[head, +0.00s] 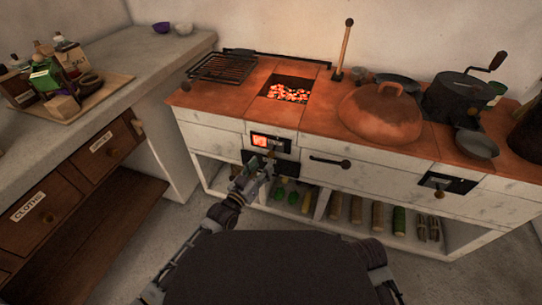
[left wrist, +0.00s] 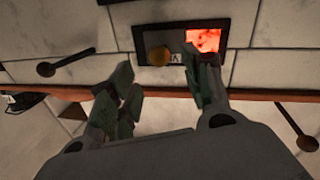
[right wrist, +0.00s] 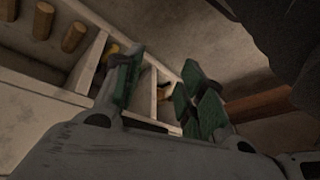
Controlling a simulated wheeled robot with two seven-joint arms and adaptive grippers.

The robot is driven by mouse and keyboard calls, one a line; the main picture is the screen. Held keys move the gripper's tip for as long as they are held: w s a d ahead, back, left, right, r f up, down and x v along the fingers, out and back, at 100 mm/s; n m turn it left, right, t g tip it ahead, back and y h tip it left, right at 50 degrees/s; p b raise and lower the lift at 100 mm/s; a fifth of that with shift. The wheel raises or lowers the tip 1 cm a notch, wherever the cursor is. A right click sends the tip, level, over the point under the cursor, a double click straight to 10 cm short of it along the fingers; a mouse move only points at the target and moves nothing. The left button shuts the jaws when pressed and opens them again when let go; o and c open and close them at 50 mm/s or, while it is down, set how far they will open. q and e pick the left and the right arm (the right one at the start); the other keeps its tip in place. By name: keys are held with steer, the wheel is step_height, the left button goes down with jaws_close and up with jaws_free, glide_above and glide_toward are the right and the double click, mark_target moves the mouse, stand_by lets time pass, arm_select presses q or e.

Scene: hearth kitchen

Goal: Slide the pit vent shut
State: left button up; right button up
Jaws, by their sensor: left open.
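The pit vent (head: 261,141) is a dark framed slot in the white hearth front below the fire pit. Its left part is open and glows red; a dark slide with a brass knob covers the right part. In the left wrist view, which looks upside down, the glowing opening (left wrist: 203,40) is right of the brass knob (left wrist: 159,57). My left gripper (head: 264,163) is open and empty just in front of the vent, with the knob showing beyond and between its fingers. My right gripper (right wrist: 162,85) is open and empty, low near the shelves under the hearth.
The fire pit (head: 288,92) holds glowing coals. A drawer handle (head: 330,161) sits right of the vent. A second vent (head: 447,183) is farther right. A copper lid (head: 381,113) and pans stand on top.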

mark_target(269, 157)
arm_select(q)
steer(key=x, duration=0.2)
steer(key=shift+w+d+b, duration=0.15)
steer(key=shift+w+b, duration=0.15)
steer(key=shift+b, duration=0.05)
steer(key=shift+b+x, duration=0.4)
steer(key=shift+x, duration=0.75)
steer(key=shift+b+x, duration=0.45)
steer(key=shift+x, duration=0.9)
arm_select(e)
steer(key=shift+t+y, duration=0.4)
steer(key=shift+t, duration=0.1)
steer(key=shift+w+a+f, duration=0.1)
steer(key=shift+a+f, duration=0.15)
steer(key=shift+f, duration=0.65)
steer(key=shift+w+a+f, duration=0.1)
steer(key=shift+a+f, duration=0.15)
steer(key=shift+f, duration=0.65)
steer(key=shift+w+a+f, duration=0.1)
steer(key=shift+a+f, duration=0.15)
steer(key=shift+f, duration=0.65)
arm_select(q)
jaws_close()
arm_select(e)
steer(key=shift+s, duration=0.1)
